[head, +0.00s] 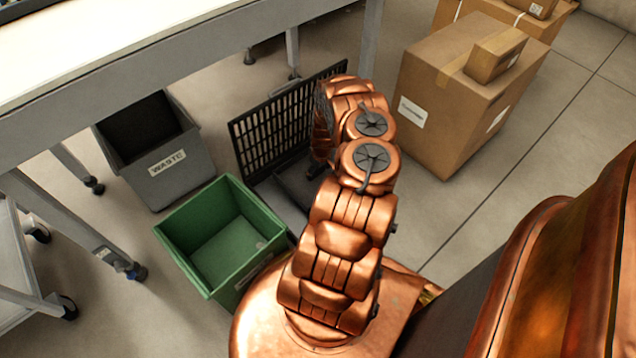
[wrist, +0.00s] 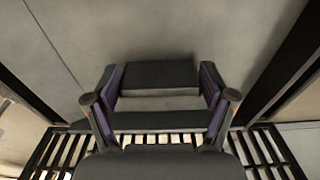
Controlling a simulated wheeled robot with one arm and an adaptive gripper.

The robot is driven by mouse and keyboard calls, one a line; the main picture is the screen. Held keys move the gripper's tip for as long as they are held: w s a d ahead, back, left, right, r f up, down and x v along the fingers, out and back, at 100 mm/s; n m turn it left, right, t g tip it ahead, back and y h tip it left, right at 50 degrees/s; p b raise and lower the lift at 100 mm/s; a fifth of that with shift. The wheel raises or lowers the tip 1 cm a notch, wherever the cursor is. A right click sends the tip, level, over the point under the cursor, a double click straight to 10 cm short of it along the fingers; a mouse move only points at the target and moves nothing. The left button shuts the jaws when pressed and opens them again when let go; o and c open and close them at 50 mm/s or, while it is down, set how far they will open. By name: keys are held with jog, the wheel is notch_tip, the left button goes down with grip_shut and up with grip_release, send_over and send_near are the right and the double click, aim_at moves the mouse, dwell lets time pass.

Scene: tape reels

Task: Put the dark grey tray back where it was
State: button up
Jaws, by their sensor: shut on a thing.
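A dark slatted panel, which looks like part of the dark grey tray (head: 262,128), stands tilted on edge left of my arm in the head view. A flat dark surface lies at its foot. In the wrist view dark slats (wrist: 62,150) run along the bottom on both sides of my gripper (wrist: 160,90). The two fingers with purple pads are closed on a dark piece between them, seemingly of the tray. In the head view my arm hides the gripper and the right part of the panel.
A green bin (head: 222,240) stands open just left of my arm. A grey waste bin (head: 165,165) is behind it, under a white-topped table (head: 130,40). Cardboard boxes (head: 455,95) stand at the right back. Floor is clear in front of the boxes.

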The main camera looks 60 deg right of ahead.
aim_at(319, 176)
jog(key=shift+f+b, duration=1.1)
jog(key=shift+f, duration=1.7)
jog(key=shift+f, duration=0.1)
jog(key=o, duration=1.2)
